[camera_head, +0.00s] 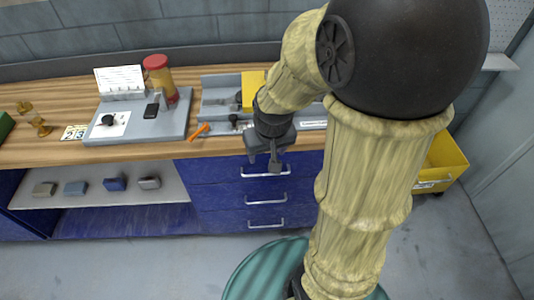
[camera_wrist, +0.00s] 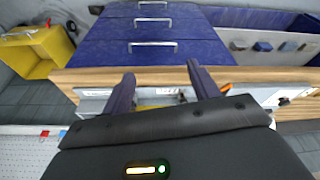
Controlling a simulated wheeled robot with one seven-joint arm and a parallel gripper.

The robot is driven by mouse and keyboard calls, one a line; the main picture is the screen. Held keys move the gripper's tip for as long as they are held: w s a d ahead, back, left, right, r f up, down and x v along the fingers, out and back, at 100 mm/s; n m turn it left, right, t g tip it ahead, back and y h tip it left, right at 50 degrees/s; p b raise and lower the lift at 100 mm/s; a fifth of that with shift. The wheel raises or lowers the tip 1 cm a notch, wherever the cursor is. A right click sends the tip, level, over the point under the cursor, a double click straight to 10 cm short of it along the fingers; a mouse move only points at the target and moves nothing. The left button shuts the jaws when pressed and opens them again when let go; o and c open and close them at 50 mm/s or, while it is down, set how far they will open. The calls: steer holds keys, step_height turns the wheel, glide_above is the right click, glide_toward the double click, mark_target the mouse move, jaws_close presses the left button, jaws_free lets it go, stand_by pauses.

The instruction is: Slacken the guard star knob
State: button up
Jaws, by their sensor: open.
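A grey machine bed (camera_head: 215,98) with a yellow guard block (camera_head: 251,88) stands on the wooden bench, partly hidden behind my arm. A small dark knob-like part (camera_head: 234,119) sits at the front of this bed; I cannot tell for sure that it is the guard star knob. My gripper (camera_head: 267,162) is open and empty, pointing down in front of the bench edge by the blue drawers, apart from the bed. In the wrist view my gripper (camera_wrist: 162,84) shows two spread fingers, with the bench edge and part of the yellow guard (camera_wrist: 158,101) between and beyond them.
An orange tool (camera_head: 199,131) lies on the bench left of the bed. Blue drawers (camera_head: 231,196) with handles are below. A yellow bin (camera_head: 447,160) is at right.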

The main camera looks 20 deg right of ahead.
steer(key=shift+s+a+f, duration=0.1)
steer(key=shift+s+a, duration=0.05)
steer(key=shift+s, duration=0.1)
steer(key=w+d+r+m+g+p, duration=0.1)
steer(key=w+d+r+m+p, duration=0.1)
steer(key=w+d, duration=0.6)
steer(key=w+d+r+m+g+p, duration=0.1)
steer(key=w+d+r+p, duration=0.4)
steer(key=w, duration=1.1)
steer(key=d+g+p, duration=0.1)
steer(key=d, duration=0.2)
steer(key=shift+d+m, duration=0.3)
steer(key=shift+m, duration=0.1)
